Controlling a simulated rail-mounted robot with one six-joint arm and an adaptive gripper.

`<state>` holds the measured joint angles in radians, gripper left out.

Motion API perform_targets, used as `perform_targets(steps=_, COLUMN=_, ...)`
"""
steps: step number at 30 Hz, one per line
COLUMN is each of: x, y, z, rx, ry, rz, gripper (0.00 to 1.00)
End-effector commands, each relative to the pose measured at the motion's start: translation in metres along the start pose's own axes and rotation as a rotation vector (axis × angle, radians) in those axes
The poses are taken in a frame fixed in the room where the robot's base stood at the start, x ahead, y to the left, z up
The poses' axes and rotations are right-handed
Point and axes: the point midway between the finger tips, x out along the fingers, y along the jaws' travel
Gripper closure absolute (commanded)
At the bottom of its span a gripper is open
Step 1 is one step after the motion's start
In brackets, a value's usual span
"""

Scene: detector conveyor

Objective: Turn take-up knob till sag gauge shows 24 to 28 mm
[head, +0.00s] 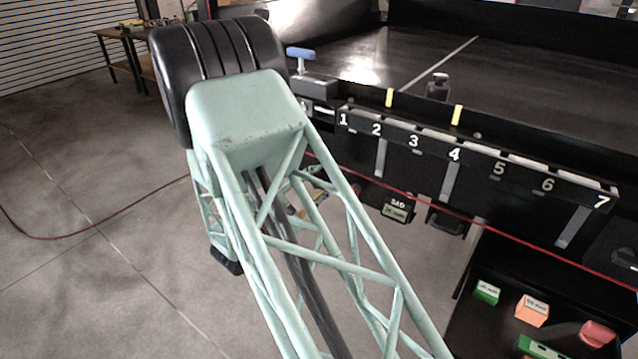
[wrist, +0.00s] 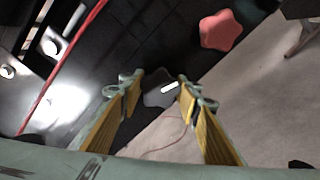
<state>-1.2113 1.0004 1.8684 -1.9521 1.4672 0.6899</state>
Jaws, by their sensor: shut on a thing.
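In the wrist view my gripper (wrist: 158,82) has its two yellow-padded fingers on either side of a dark grey lobed knob (wrist: 155,98) with a white mark. It is shut on this knob, which looks like the take-up knob; the exact contact at the fingertips is hard to see. In the head view my green lattice arm hides the knob and most of the gripper. The sag gauge (head: 396,212), a small display labelled SAG, hangs under the conveyor edge. Its digits are too small to read.
A red star-shaped knob (wrist: 221,31) is close by in the wrist view. A red cable (head: 385,190) runs along the conveyor below the bins numbered 1 to 7 (head: 480,160). A dark shelf (head: 480,325) at lower right holds small boxes.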

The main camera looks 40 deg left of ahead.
Motion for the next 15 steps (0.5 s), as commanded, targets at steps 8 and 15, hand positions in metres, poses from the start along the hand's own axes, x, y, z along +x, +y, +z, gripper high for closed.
perform_targets(steps=8, x=-0.0001, y=0.0, z=0.0, rx=0.0, ry=0.0, rz=0.0, gripper=0.8)
perform_targets(steps=15, x=-0.0001, y=0.0, z=0.0, rx=0.0, ry=0.0, rz=0.0, gripper=0.55)
